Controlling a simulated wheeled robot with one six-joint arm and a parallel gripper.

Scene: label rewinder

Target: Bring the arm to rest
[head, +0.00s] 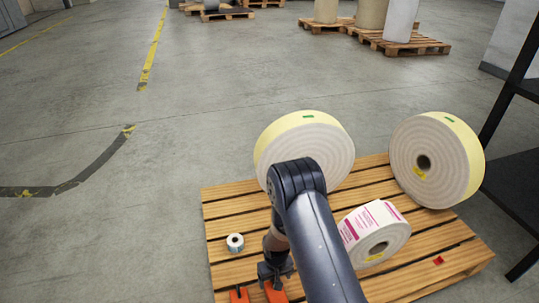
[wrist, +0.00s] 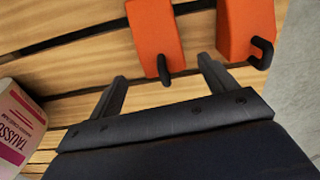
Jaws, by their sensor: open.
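My arm reaches down over the wooden pallet (head: 222,208) in the head view. My gripper (head: 272,274) is low near the pallet's front left part, partly hidden by my arm. In the wrist view my gripper (wrist: 163,80) has its two fingers spread, with nothing seen held between them. Two orange pieces with black hooks lie just beyond the fingertips: one orange piece (wrist: 153,32) is ahead of the gap, the other orange piece (wrist: 240,28) is to the right. I cannot tell whether the fingers touch them.
Two big rolls, the left roll (head: 325,146) and right roll (head: 436,150), stand on the pallet's far side. A printed label roll (head: 372,232) lies right of my arm, a small roll (head: 235,242) left. A black rack (head: 514,190) stands right. Floor at left is clear.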

